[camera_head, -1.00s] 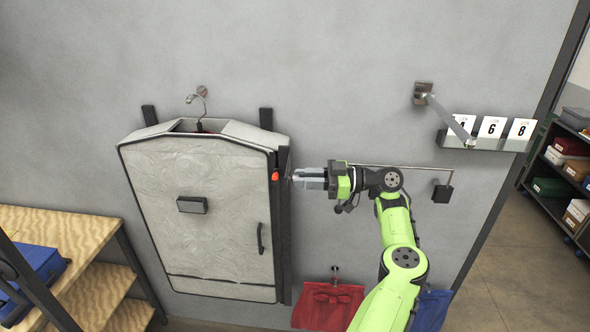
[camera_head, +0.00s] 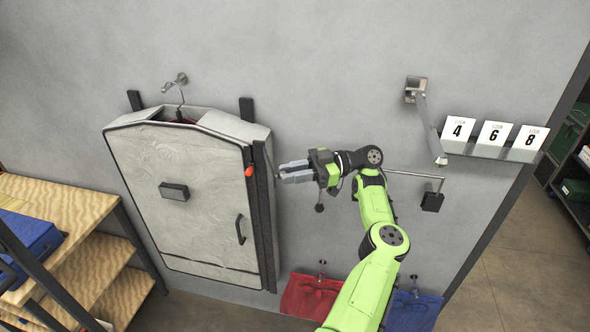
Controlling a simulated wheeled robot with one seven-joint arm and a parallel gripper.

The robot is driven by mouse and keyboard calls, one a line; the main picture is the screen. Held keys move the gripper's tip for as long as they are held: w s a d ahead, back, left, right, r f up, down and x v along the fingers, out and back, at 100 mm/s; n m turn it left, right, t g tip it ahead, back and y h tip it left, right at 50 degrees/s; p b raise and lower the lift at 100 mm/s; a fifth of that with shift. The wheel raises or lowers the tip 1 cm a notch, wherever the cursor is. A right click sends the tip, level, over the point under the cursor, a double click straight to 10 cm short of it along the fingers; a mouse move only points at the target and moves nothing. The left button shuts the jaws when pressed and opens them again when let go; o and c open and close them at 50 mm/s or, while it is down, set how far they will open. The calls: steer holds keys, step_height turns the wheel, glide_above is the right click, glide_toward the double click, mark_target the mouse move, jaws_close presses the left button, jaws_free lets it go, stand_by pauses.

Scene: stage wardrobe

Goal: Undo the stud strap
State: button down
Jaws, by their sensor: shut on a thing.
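A grey garment bag (camera_head: 200,165) hangs on the wall by a hook. It has a dark block (camera_head: 174,191) on its front, a dark handle (camera_head: 240,230) and an orange-red tab (camera_head: 249,171) near its upper right edge. My gripper (camera_head: 281,172) is just right of that edge, its fingers pointing left and close together. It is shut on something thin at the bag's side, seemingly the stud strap. The strap's shape and its stud are too small and too hidden to make out.
A wall bar (camera_head: 415,175) with a dark end block runs behind my arm. A hinged wall arm (camera_head: 425,120) and a shelf with number cards (camera_head: 492,150) are at upper right. Red (camera_head: 310,296) and blue (camera_head: 413,311) bags hang low. A wooden shelf unit (camera_head: 60,205) stands left.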

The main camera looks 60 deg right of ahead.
steer(key=shift+f, duration=0.15)
steer(key=c, duration=1)
jaws_free()
steer(key=shift+w+a, duration=0.1)
steer(key=shift+o, duration=0.2)
step_height(320, 180, up, 10)
